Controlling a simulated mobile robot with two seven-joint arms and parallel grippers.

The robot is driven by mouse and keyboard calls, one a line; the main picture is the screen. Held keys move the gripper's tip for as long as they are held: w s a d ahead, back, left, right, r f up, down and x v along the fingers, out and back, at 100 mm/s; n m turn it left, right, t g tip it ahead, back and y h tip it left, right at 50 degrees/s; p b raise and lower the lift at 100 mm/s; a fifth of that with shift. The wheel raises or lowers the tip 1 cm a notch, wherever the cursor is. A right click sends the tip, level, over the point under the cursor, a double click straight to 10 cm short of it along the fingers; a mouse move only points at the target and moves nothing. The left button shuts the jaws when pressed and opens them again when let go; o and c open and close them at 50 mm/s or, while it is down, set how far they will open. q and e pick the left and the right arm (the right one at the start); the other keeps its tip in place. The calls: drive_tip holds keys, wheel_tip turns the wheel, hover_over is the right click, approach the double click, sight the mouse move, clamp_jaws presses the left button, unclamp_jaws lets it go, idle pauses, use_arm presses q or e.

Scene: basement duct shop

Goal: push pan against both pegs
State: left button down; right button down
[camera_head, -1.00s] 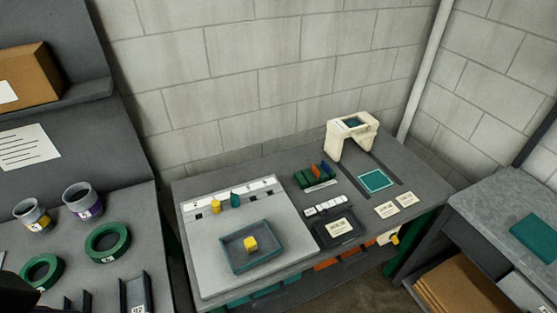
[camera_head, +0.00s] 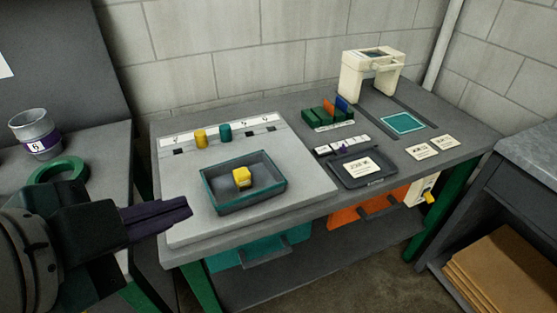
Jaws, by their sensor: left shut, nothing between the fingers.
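The pan (camera_head: 281,187) is a shallow dark grey tray with a teal rim, lying on the light grey board (camera_head: 315,182) on the table. A yellow block (camera_head: 242,177) sits inside it. Two pegs stand behind the pan, a yellow peg (camera_head: 200,139) and a teal peg (camera_head: 224,132), in front of a white marked strip. A clear gap separates the pan from both pegs. My left gripper (camera_head: 188,208) is shut and empty, left of the pan and near the board's front left edge, not touching the pan. My right gripper is not in view.
A small dark tray with a card (camera_head: 378,180), colored blocks in a green holder (camera_head: 325,115) and a cream arch-shaped device (camera_head: 370,73) stand to the right. A green ring (camera_head: 58,171) and a cup (camera_head: 34,134) are on the left bench. The board's front right is clear.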

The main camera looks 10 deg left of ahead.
use_arm(q)
drive_tip(key=w+f+m+t+h+b, duration=0.1)
drive_tip(key=w+f+m+t+b, duration=0.25)
drive_tip(key=f+b, duration=1.05)
drive_tip(key=m+t+b, duration=0.4)
drive_tip(key=m+b, duration=0.1)
drive_tip(key=b, duration=1)
approach(240, 204)
drive_tip(key=s+d, duration=0.4)
drive_tip(key=s, duration=0.1)
drive_tip(key=w+b, duration=0.2)
drive_tip(key=w, duration=1)
drive_tip(key=shift+w+a+r, duration=0.1)
drive_tip(key=shift+a, duration=0.05)
drive_tip(key=shift+w+a, duration=0.2)
drive_tip(key=shift+w, duration=0.1)
drive_tip(key=shift+w+b, duration=0.1)
drive_tip(key=shift+b, duration=0.25)
drive_tip(key=shift+w+a+b, duration=0.45)
drive_tip(key=shift+w+a, duration=0.4)
drive_tip(key=shift+w, duration=0.3)
drive_tip(key=shift+w+a, duration=0.1)
